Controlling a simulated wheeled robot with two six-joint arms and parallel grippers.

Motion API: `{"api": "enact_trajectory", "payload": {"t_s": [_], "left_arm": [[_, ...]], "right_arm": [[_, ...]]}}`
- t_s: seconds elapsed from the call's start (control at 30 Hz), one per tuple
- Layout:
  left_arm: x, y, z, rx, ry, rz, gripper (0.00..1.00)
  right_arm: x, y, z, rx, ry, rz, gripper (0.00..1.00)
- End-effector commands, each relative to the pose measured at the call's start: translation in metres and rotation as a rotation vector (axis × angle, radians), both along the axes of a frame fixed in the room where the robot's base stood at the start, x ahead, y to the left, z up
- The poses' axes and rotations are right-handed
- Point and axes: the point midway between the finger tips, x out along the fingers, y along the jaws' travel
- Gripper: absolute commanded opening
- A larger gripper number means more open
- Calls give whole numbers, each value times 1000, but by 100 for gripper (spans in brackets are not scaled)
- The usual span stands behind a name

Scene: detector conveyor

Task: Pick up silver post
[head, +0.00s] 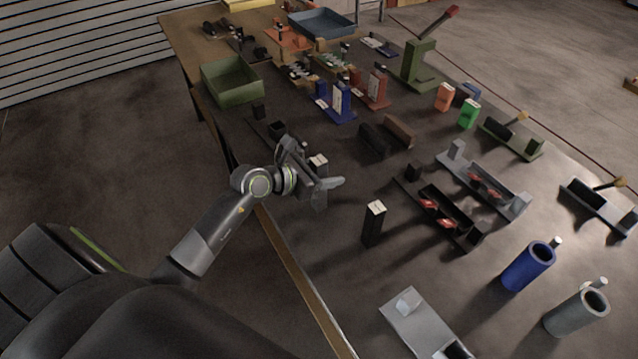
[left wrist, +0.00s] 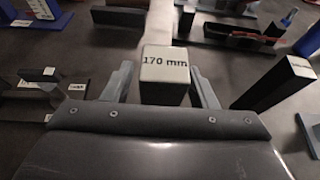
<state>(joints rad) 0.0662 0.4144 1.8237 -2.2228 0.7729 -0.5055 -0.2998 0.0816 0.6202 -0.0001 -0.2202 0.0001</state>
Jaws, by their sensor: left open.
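The fingers are open, with a visible gap on each side of the post. My right gripper does not show.
A black post (head: 374,224) with a pale top stands to the right of the silver post; it also shows in the left wrist view (left wrist: 272,88). A grey tray-like fixture (head: 425,322) lies nearer. Blue (head: 528,268) and grey (head: 573,312) cylinders stand at the right. A green bin (head: 232,82) stands at the far left.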

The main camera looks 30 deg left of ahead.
Motion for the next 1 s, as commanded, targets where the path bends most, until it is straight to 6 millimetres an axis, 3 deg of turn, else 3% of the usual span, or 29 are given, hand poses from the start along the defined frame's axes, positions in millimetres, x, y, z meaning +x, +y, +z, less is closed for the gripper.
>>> {"api": "enact_trajectory", "payload": {"t_s": [0.07, 0.47, 0.77, 1.0], "left_arm": [[0, 0, 0, 0, 0, 0, 53], [0, 0, 0, -1, 0, 0, 2], [0, 0, 4, -1, -3, 0, 0], [1, 0, 43, 4, -9, -3, 0]], "right_arm": [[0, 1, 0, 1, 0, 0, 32], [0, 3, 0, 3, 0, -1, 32], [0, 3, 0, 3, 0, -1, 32], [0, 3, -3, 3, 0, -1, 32]]}}
